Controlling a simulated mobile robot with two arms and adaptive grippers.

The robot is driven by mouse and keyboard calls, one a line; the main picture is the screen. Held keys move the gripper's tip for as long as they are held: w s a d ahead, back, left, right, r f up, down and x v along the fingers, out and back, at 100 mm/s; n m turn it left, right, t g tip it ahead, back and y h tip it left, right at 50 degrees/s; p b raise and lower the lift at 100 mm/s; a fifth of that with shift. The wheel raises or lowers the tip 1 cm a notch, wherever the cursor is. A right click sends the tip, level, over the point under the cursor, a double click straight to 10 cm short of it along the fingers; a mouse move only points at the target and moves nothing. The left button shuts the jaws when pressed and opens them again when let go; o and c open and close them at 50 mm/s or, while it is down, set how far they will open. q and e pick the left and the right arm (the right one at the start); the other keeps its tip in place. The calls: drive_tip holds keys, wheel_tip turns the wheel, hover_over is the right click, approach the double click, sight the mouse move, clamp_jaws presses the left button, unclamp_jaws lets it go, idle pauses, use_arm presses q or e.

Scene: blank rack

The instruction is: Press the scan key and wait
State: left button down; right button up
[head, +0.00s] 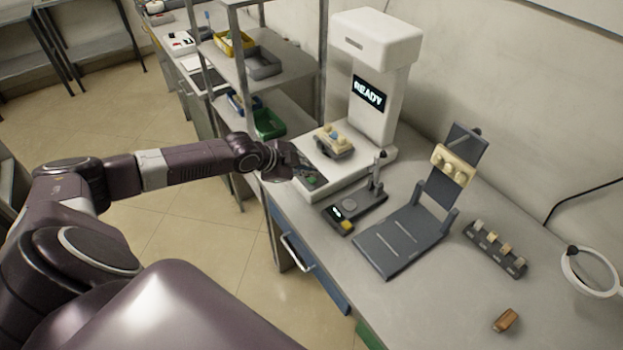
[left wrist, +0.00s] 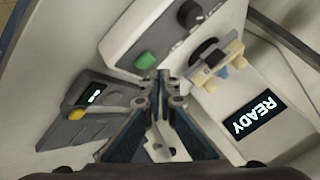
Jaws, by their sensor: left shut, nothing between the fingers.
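The white scanner (head: 375,85) stands at the back of the bench, and its dark screen (head: 369,93) reads READY. The screen also shows in the left wrist view (left wrist: 255,114). A green key (left wrist: 146,60) sits on the panel of the scanner base, near a dark round knob (left wrist: 190,14). My left gripper (head: 308,174) is over the front of that base. In the left wrist view its shut, empty fingertips (left wrist: 158,80) are close to the green key; I cannot tell whether they touch it. My right gripper is not in view.
A dental model (head: 334,141) sits on the scanner base. A small dark device with a yellow button (head: 347,226), a dark articulator-like stand (head: 400,240), a strip of small blocks (head: 495,248) and a brown block (head: 506,320) are on the bench. Metal shelves (head: 262,62) stand behind my arm.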

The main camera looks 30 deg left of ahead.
sight(310, 181)
use_arm(q)
drive_tip(key=shift+f, duration=0.1)
drive_tip(key=shift+f, duration=0.35)
drive_tip(key=shift+f+b, duration=0.45)
drive_tip(key=shift+f, duration=0.05)
idle(0.7)
drive_tip(key=shift+r, duration=0.1)
drive_tip(key=shift+r+p, duration=0.85)
wheel_tip(310, 181, up, 5)
drive_tip(key=p, duration=0.4)
drive_tip(key=shift+p, duration=0.3)
